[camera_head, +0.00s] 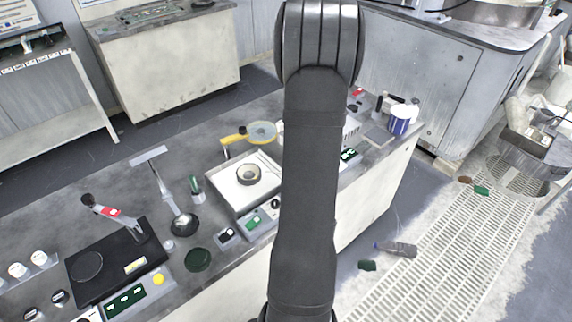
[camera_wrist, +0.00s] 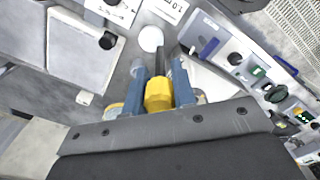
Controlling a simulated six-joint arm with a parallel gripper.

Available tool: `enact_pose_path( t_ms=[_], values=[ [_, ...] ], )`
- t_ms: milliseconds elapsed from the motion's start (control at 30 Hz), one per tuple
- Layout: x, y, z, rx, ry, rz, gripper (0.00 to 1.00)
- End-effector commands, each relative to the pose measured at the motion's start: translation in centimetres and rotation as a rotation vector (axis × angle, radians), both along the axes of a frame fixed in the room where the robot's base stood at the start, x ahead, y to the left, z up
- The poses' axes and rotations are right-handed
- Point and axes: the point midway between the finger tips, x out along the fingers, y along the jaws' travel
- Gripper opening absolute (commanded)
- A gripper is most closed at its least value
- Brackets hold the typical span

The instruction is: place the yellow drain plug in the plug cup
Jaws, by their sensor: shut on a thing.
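My gripper (camera_wrist: 159,73) shows in the wrist view, its two blue fingers shut on the yellow drain plug (camera_wrist: 158,96). The plug sits between the fingers, close to the palm, and its far end is hard to make out. In the head view my own arm hides the gripper and the plug. I cannot tell for certain which thing is the plug cup. A white round thing (camera_wrist: 150,39) lies just beyond the fingertips in the wrist view. A blue and white cup (camera_head: 400,121) stands at the bench's right end in the head view.
The grey bench (camera_head: 120,190) holds a black scale (camera_head: 113,262), a white scale (camera_head: 238,188) with a dark ring on it, a ladle (camera_head: 182,224) and a yellow-handled magnifier (camera_head: 262,132). A bottle (camera_head: 396,248) lies on the floor by a grating (camera_head: 445,255).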

Motion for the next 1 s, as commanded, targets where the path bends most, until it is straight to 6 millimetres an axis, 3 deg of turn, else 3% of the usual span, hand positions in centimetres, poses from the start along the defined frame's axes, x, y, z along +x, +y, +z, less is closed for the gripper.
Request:
enact_pose_path(
  t_ms=[100,267,367,700,1000],
  values=[
    [2.1,-1.9,-0.2,0.0,0.0,-0.003,0.02],
    [3.3,-2.5,-0.6,0.0,0.001,0.002,0.02],
    [4.0,-1.3,-1.5,0.0,0.002,0.004,0.02],
    [7.1,5.6,-6.0,0.0,0.001,0.004,0.02],
    [8.0,7.6,-7.6,0.0,0.0,0.001,0.02]
  ],
)
